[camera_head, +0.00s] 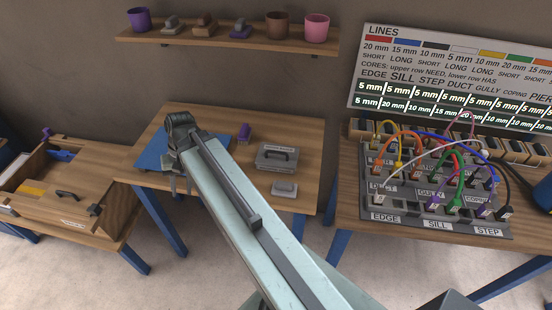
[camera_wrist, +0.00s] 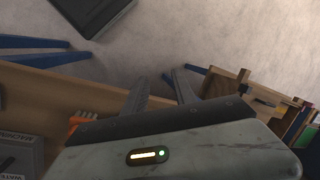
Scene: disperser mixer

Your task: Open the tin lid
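A grey tin (camera_head: 275,160) with a dark handle on its lid stands on the middle table, right of my arm. The lid looks shut. A grey labelled box (camera_wrist: 18,158), which looks like the same tin, is cut off at the lower left of the wrist view. My gripper (camera_wrist: 160,84) shows two dark fingers spread apart with nothing between them. In the head view my gripper (camera_head: 178,178) is over the left part of the table, by the blue mat, well left of the tin and not touching it.
A small grey block (camera_head: 285,189) lies in front of the tin and a purple item (camera_head: 245,132) behind it to the left. A blue mat (camera_head: 153,155) lies at the table's left. A cable panel (camera_head: 410,212) stands on the right table. A wooden drawer unit (camera_head: 75,205) is at left.

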